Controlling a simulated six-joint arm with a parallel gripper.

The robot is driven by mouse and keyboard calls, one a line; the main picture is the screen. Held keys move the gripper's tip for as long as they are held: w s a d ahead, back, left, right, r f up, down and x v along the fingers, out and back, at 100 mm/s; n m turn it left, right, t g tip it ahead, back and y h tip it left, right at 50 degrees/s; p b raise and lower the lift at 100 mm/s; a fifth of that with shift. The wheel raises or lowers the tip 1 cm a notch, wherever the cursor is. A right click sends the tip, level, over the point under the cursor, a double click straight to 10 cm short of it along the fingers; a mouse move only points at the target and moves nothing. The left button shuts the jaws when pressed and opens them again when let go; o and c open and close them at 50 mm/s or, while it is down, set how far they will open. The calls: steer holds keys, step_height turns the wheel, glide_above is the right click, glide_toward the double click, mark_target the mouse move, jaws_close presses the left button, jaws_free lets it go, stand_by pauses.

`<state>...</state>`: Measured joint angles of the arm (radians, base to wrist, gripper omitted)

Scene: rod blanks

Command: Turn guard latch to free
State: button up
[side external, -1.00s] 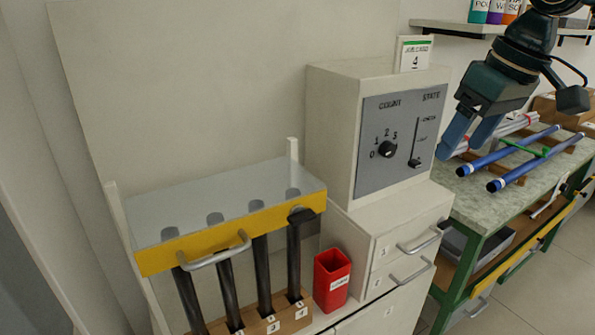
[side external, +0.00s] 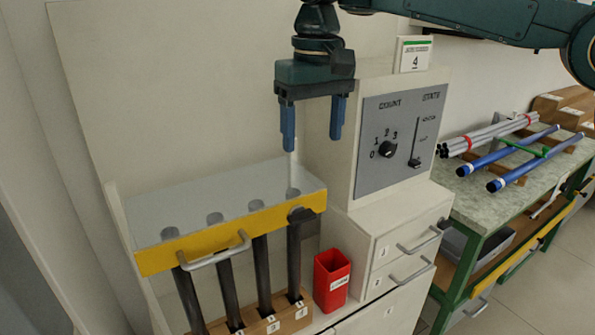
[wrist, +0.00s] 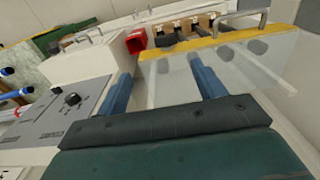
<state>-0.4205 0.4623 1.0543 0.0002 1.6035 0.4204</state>
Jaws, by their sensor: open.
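The guard is a clear panel (side external: 240,192) with a yellow front bar (side external: 200,242) and a grey handle (side external: 215,252). A dark rounded piece (side external: 300,214), which looks like the latch, sits at the right end of the yellow bar; its exact setting is too small to tell. My gripper (side external: 312,145) hangs pointing down above the guard's right end, open and empty, apart from the guard and latch. In the wrist view the clear panel (wrist: 215,75) and yellow bar (wrist: 200,42) show beyond the open fingers (wrist: 160,66).
Several dark rods (side external: 262,270) stand upright under the guard in a numbered wooden block (side external: 270,322). A red cup (side external: 332,280) stands right of them. A control box (side external: 330,130) with knob and slider is close right of my gripper. Blue rods (side external: 510,150) lie on the far bench.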

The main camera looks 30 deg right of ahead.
mark_target(302, 215)
steer(key=shift+w+a+f, duration=0.2)
steer(key=shift+a, duration=0.2)
steer(key=shift+w+a+f, duration=0.15)
steer(key=shift+a+f, duration=0.05)
steer(key=shift+a, duration=0.15)
steer(key=shift+f, duration=0.1)
steer(key=shift+f, duration=6.8)
steer(key=c, duration=1)
